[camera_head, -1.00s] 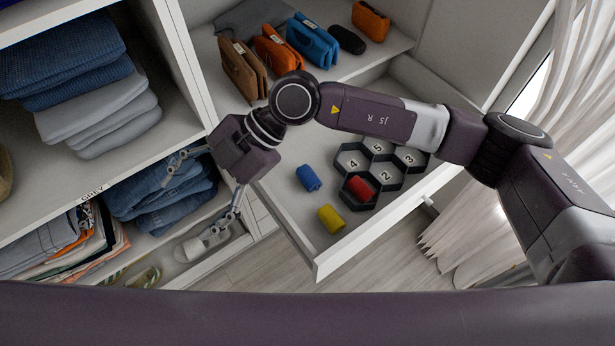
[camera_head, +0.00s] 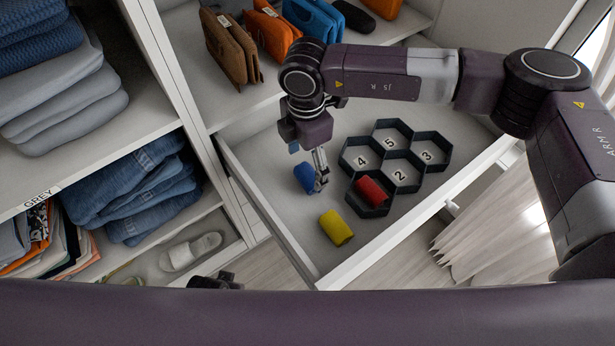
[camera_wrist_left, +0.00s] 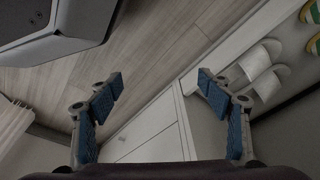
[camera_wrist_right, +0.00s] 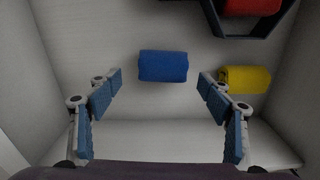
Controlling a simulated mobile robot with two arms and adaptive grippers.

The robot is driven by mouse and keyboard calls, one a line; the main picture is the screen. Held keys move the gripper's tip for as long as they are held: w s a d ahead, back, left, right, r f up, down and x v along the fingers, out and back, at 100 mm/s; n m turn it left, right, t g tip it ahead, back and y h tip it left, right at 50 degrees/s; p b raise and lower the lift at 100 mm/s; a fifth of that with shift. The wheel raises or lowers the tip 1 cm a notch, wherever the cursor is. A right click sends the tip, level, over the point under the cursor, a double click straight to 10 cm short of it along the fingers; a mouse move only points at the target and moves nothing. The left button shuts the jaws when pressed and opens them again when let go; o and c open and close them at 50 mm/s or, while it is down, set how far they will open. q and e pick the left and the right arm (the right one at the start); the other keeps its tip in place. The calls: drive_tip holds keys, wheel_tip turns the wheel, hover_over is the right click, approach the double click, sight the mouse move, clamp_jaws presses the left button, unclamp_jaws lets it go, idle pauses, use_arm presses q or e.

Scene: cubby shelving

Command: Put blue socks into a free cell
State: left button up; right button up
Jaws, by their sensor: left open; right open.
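The blue socks (camera_head: 304,177) are a rolled blue bundle on the floor of the open drawer, left of the cell organizer (camera_head: 417,153). My right gripper (camera_head: 310,170) is open above the blue socks and partly covers them in the head view. In the right wrist view the blue socks (camera_wrist_right: 163,66) lie ahead, between the lines of the two fingers and apart from them. The dark hexagonal organizer shows empty cells numbered 2, 3, 4 and 5. Red socks (camera_head: 371,191) fill its front cell. My left gripper (camera_wrist_left: 160,85) is open and empty above the floor.
Yellow socks (camera_head: 336,228) lie in the drawer in front of the blue ones. The drawer's front wall (camera_head: 400,221) and side wall rise around them. Bags (camera_head: 232,48) stand on the shelf above. Folded jeans (camera_head: 135,190) and white slippers (camera_head: 190,251) are at left.

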sight(305, 174)
drive_tip(key=f, duration=0.4)
drive_tip(key=shift+s+a, duration=0.15)
drive_tip(key=shift+s, duration=0.2)
drive_tip(key=shift+f, duration=0.2)
drive_tip(key=c, duration=1)
use_arm(q)
drive_tip(key=shift+w+r, duration=0.25)
drive_tip(key=shift+r, duration=0.1)
use_arm(e)
drive_tip(key=shift+r, duration=0.2)
